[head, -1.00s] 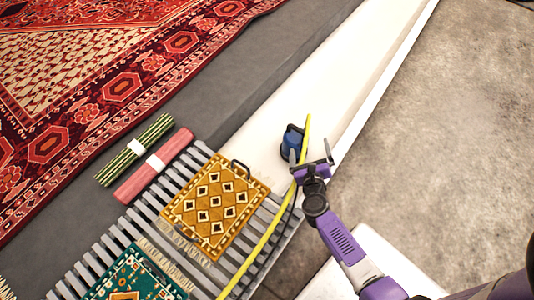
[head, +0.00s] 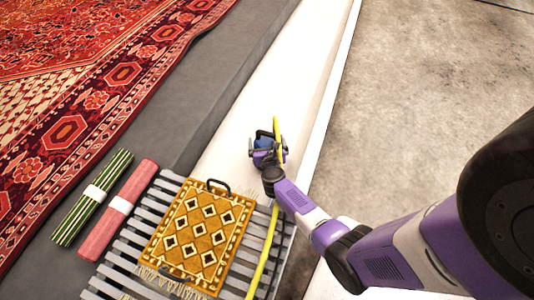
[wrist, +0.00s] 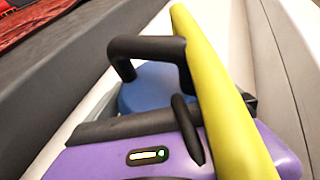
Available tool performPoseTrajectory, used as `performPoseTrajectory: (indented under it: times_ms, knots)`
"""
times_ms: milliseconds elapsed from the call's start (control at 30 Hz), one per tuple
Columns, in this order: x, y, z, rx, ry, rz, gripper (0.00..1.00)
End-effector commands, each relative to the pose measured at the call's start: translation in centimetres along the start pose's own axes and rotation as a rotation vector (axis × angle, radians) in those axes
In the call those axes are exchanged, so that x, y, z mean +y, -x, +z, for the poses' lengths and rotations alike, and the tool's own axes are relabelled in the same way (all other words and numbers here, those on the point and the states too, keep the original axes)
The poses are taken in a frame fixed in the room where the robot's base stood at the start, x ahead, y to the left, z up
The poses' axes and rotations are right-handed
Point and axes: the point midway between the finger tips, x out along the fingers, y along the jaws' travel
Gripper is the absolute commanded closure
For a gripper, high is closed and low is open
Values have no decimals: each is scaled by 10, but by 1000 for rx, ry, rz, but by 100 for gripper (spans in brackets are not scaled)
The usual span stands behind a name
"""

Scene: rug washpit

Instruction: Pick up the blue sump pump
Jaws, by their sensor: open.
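The blue sump pump (head: 263,139) sits on the white channel floor beyond the end of the grey slatted grate, partly hidden by my gripper in the head view. In the wrist view its blue body (wrist: 148,90) and black loop handle (wrist: 145,48) show just beyond my gripper. A yellow hose (wrist: 222,95) runs close beside the pump, across the right of the wrist view. My gripper (head: 268,147) is open at the pump, its fingers spread to either side of it in the head view. I cannot tell whether they touch it.
The hose (head: 266,252) continues along the grate (head: 128,247). A gold patterned mat (head: 178,245) with a black handle lies on the grate. Green striped (head: 75,226) and pink (head: 105,237) rolls lie to the left. The white channel (head: 285,75) beyond the pump is clear.

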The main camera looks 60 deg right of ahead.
Motion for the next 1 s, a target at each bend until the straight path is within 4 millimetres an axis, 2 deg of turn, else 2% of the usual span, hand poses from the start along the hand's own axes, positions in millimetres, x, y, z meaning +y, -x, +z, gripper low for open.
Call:
performPoseTrajectory:
  times_ms: [100,333,733,767,1000]
  knots:
    - [0,-8,-1,0,0,-1,0]
    - [0,-8,0,0,1,0,0]
    - [0,-8,0,0,1,0,79]
    - [1,-9,5,-6,0,0,81]
    - [1,-8,5,-6,0,1,81]
